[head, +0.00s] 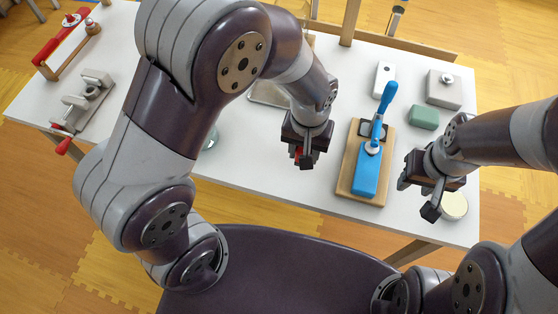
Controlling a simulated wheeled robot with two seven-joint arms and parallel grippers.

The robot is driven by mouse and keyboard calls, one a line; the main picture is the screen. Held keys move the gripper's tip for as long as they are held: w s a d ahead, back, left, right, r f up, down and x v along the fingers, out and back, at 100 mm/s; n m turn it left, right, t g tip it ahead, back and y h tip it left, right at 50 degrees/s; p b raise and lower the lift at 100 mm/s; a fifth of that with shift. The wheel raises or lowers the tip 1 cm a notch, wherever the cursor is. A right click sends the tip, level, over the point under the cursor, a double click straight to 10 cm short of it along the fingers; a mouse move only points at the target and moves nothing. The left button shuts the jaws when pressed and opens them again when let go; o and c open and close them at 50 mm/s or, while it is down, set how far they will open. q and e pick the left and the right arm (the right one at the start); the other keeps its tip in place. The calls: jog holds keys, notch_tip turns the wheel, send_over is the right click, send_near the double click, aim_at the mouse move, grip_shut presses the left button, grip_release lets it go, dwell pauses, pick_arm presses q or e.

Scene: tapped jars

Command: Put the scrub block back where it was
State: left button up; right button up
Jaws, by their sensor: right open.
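A green block (424,117), which looks like the scrub block, lies flat on the right part of the white table, in front of a grey box. My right gripper (418,197) is open, nearer the front edge and apart from the green block. Nothing shows between its fingers. My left gripper (305,162) points down over the middle of the table, left of the wooden board. A bit of red shows at its fingers, but I cannot tell whether it holds something.
A wooden board (346,185) carries a blue lever tool (368,175). A white block (384,77) and a grey box (444,95) stand behind. A cream round lid (456,206) sits beside my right gripper. Clamps (85,100) are at the left.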

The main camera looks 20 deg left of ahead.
pick_arm(q)
send_over(281, 170)
jog(key=shift+w+d+f, duration=0.1)
jog(key=shift+w+f, duration=0.05)
jog(key=shift+f, duration=0.5)
jog(key=shift+w+d+f, duration=0.1)
jog(key=shift+f, duration=0.5)
jog(key=shift+s+a+f, duration=0.1)
jog(key=shift+a+f, duration=0.15)
jog(key=shift+a, duration=0.05)
notch_tip(281, 170, down, 4)
jog(key=shift+s+d+r, duration=0.1)
pick_arm(e)
jog(key=shift+a+f, duration=0.2)
jog(key=shift+a, duration=0.05)
pick_arm(q)
jog(key=shift+f+b, duration=0.2)
jog(key=shift+b, duration=0.1)
